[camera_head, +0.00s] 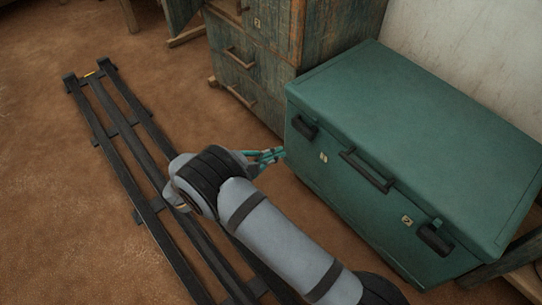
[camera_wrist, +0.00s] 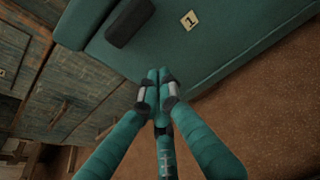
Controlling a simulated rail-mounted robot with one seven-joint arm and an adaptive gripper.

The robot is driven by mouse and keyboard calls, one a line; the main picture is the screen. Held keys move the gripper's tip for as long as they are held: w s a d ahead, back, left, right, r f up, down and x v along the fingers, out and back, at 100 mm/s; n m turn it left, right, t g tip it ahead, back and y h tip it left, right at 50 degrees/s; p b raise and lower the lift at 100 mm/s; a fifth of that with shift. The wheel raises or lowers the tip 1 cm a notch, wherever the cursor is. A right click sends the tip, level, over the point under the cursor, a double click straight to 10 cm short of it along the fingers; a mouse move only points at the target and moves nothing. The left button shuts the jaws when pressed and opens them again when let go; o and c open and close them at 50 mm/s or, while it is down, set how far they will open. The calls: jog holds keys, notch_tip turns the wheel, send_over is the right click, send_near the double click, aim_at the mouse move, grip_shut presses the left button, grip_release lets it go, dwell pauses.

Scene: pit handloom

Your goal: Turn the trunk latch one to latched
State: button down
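The green trunk (camera_head: 420,130) stands at the right in the head view with its lid down. Trunk latch one is a dark block (camera_head: 305,127) high on the front face, near the left corner, above a small label "1" (camera_head: 323,158). In the wrist view the latch (camera_wrist: 130,22) is at the top, left of the label (camera_wrist: 189,20). Whether it is latched, I cannot tell. My gripper (camera_head: 272,155) is beside the trunk's front left corner, apart from the latch. In the wrist view its fingertips (camera_wrist: 159,76) are together with nothing visible between them.
A dark handle (camera_head: 368,172) and a second latch (camera_head: 435,239) with label "2" project from the trunk's front. A worn wooden drawer cabinet (camera_head: 255,60) stands close left of the trunk. Brown floor (camera_head: 60,210) lies open in front. Black rails (camera_head: 130,150) cross the floor.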

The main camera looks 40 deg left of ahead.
aim_at(304, 128)
jog(key=f+b+x, duration=0.1)
jog(key=b+x, duration=0.2)
jog(key=x, duration=0.3)
jog(key=shift+s+r+b, duration=0.1)
jog(key=shift+r+b, duration=0.55)
jog(key=shift+r, duration=1.8)
jog(key=shift+a, duration=0.1)
jog(key=shift+r+y, duration=0.1)
jog(key=shift+y, duration=0.2)
